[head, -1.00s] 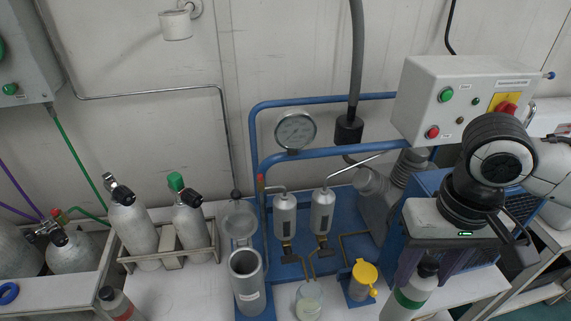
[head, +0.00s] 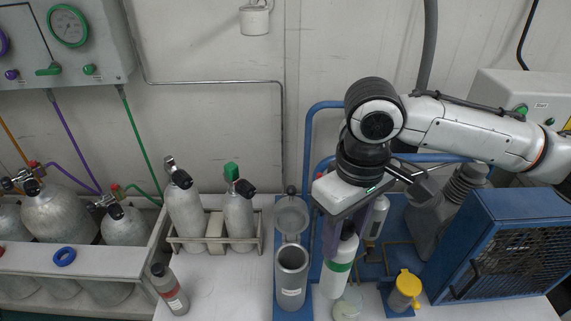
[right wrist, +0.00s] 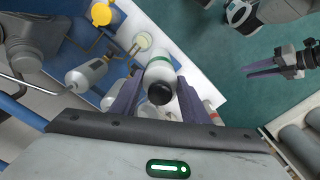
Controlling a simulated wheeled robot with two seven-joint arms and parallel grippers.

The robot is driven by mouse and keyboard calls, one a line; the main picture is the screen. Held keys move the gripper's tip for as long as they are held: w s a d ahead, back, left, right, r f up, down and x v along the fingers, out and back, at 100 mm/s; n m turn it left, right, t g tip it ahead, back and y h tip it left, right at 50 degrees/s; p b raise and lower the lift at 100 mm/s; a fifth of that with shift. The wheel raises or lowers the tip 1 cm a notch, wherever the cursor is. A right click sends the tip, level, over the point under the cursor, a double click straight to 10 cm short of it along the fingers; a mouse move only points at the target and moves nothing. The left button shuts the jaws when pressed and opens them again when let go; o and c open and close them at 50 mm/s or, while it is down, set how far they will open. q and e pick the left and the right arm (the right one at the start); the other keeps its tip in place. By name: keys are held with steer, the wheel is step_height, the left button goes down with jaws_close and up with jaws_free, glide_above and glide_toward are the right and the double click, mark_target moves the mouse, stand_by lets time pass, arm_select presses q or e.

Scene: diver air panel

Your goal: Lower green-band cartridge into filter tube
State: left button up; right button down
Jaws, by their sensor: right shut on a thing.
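The white cartridge with a green band (head: 337,277) hangs about upright from my right gripper (head: 345,232). The fingers are closed around its upper part. In the right wrist view the cartridge (right wrist: 160,72) shows its dark top between the two purple fingers. The filter tube (head: 291,285) is a grey upright cylinder with an open mouth, its round lid (head: 291,215) raised behind it. The cartridge is just right of the tube and outside it. My left gripper (right wrist: 262,68) shows small in the right wrist view, away from the cartridge; its opening is unclear.
A red-band cartridge (head: 171,290) stands on the table left of the tube. A yellow-lidded cup (head: 405,290) and a pale jar (head: 347,304) stand to the right. Racked bottles (head: 184,212) stand behind left. A blue cage (head: 510,245) fills the right.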

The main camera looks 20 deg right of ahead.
steer(key=w+a+r+n+p, duration=0.25)
steer(key=w+r+n, duration=0.2)
steer(key=n, duration=1.15)
steer(key=w+a+r+n+p, duration=0.2)
steer(key=w+a+r+n, duration=0.25)
steer(key=n, duration=1.25)
steer(key=shift+w+d+f, duration=0.1)
steer(key=shift+d+f, duration=0.05)
steer(key=shift+f, duration=0.85)
steer(key=shift+s+d+f, duration=0.1)
steer(key=shift+d+f, duration=0.1)
steer(key=shift+f, duration=0.75)
steer(key=shift+w+d+f, duration=0.1)
steer(key=shift+d+f, duration=0.05)
steer(key=shift+f, duration=0.85)
step_height(320, 180, down, 9)
steer(key=b, duration=0.2)
